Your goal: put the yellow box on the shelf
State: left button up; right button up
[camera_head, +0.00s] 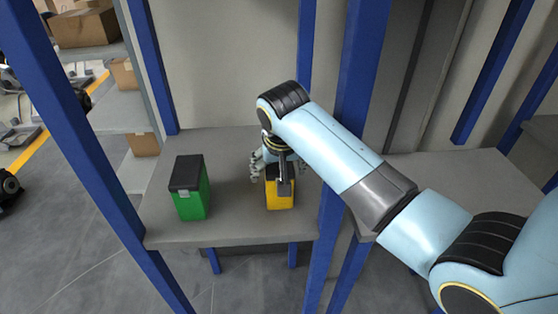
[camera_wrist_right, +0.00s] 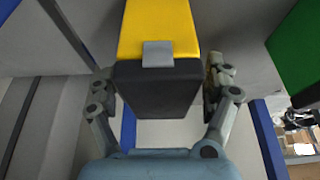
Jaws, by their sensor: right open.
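The yellow box (camera_head: 281,200) with a dark lid stands upright on the grey shelf (camera_head: 236,215), between blue posts. My right gripper (camera_head: 272,168) is over it from above and hides part of its top. In the right wrist view the yellow box (camera_wrist_right: 158,28) shows its dark lid and grey latch between the two fingers of my right gripper (camera_wrist_right: 162,80). The fingers are open, one on each side of the lid; a gap shows on the left, and contact on the right cannot be told. My left gripper is not in view.
A green box (camera_head: 190,188) with a dark lid stands on the same shelf to the left, with bare surface between. A blue post (camera_head: 345,130) rises close beside my right arm. Another shelf with cardboard boxes (camera_head: 85,27) is at the back left.

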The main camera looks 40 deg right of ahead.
jog(key=b+v, duration=0.1)
jog(key=v, duration=1)
jog(key=shift+r+b, duration=0.3)
jog(key=shift+r, duration=0.1)
jog(key=shift+s+a+f, duration=0.1)
jog(key=shift+s, duration=0.05)
